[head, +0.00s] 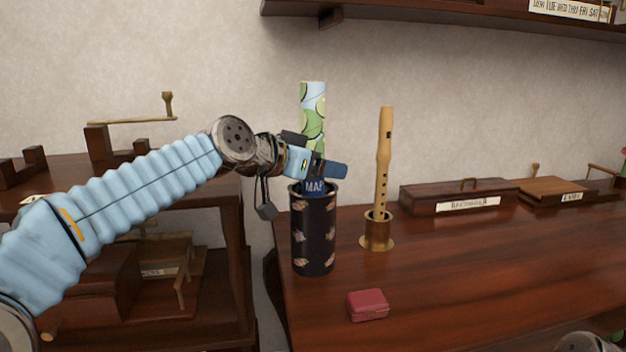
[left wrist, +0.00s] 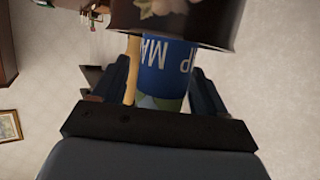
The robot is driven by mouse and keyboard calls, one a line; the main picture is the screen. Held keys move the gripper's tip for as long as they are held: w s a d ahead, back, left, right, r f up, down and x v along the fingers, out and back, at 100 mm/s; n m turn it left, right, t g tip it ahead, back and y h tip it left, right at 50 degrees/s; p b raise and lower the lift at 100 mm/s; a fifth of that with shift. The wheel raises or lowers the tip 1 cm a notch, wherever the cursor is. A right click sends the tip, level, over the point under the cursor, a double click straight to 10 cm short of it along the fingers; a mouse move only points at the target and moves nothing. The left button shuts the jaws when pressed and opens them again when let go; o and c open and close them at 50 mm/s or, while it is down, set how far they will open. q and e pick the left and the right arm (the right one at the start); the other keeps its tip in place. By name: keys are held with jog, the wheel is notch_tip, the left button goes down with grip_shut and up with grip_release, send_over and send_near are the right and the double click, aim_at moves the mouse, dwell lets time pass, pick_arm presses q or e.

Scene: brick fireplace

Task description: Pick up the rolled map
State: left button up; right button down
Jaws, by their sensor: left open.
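The rolled map (head: 313,98), green and pale blue with a blue MAP label, stands upright in a dark cylindrical holder (head: 313,235) with a flower pattern. My left gripper (head: 326,167) is at the map just above the holder's rim. In the left wrist view its open fingers lie on either side of the map's blue part (left wrist: 165,70), with the holder's rim (left wrist: 170,38) beyond. Whether a finger touches the map I cannot tell. My gripper hides part of the map's middle. My right gripper is not in view.
A wooden recorder (head: 384,160) stands in a brass holder (head: 377,232) close to the right. A small red box (head: 368,305) lies in front. Wooden boxes (head: 459,197) sit farther right. A shelf (head: 440,14) hangs above.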

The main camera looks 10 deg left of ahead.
pick_arm(q)
jog(key=c, duration=1.2)
jog(key=shift+o, duration=0.2)
